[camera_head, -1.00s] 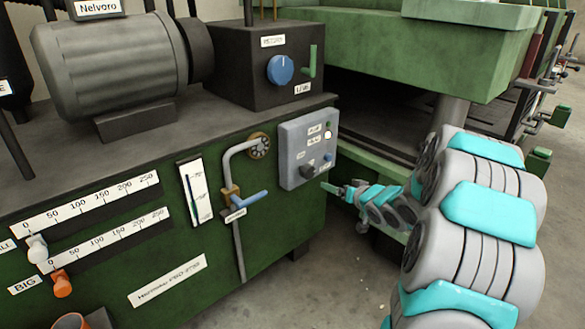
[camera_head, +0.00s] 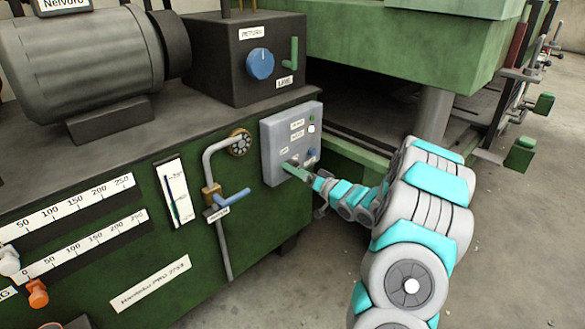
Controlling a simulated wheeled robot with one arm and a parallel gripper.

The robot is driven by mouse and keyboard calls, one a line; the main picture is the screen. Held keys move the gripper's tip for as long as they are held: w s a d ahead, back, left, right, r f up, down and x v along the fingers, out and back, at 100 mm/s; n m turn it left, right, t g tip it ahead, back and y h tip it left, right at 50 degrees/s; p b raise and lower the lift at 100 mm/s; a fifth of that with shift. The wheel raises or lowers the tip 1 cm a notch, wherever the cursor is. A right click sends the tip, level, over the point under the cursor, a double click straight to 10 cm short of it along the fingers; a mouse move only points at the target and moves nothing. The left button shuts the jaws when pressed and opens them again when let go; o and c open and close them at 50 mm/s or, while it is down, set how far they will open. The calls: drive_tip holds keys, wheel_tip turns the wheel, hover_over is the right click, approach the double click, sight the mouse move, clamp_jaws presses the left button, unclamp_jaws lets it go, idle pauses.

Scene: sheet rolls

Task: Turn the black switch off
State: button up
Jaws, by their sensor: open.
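The grey control box (camera_head: 279,131) is mounted on the front of the green machine, with small labels, a green light, a white light and a blue knob (camera_head: 311,153). The black switch sits low on this box, left of the blue knob. It is mostly covered by my gripper, so its position cannot be read. My gripper (camera_head: 290,166) is open, its slim green-grey fingers reaching from the right to the lower part of the box. I cannot tell whether they touch the switch.
A bent grey pipe with a blue valve handle (camera_head: 233,198) is left of the box. A black box with a round blue knob (camera_head: 260,64) stands above. Scales with white and orange sliders (camera_head: 38,294) are at far left. Open floor (camera_head: 505,240) lies to the right.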

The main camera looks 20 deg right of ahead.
drive_tip(key=shift+x, duration=0.95)
drive_tip(key=c, duration=1.4)
